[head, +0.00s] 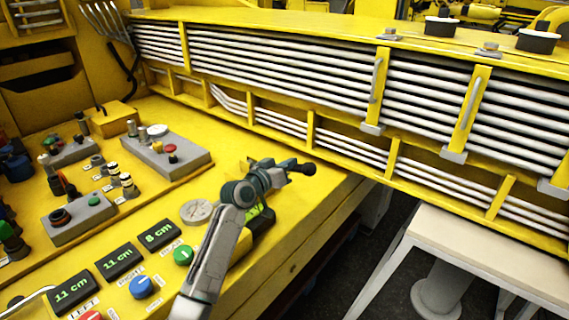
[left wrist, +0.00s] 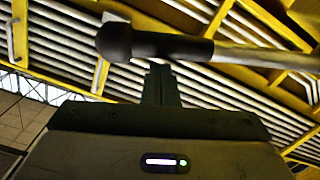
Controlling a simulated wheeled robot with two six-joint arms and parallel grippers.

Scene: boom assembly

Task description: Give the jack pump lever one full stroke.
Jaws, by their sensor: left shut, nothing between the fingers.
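The pump lever (left wrist: 255,54) is a grey rod with a dark grip and a round black knob. It crosses the top of the left wrist view, and its black knob (head: 308,168) shows right of my gripper in the head view. My left gripper (head: 284,172) is shut and empty, close to the lever over the console edge. In the left wrist view its closed fingers (left wrist: 160,70) end just below the lever's dark grip; whether they touch cannot be told. The lever's base is hidden behind my arm. My right gripper is not in view.
A round gauge (head: 197,211) lies beside my arm on the yellow console. Several displays (head: 160,235) read 11 cm, 11 cm and 8 cm, near blue (head: 141,287) and green (head: 183,255) knobs. The long yellow boom (head: 310,40) runs behind. A pale bench (head: 490,250) stands right.

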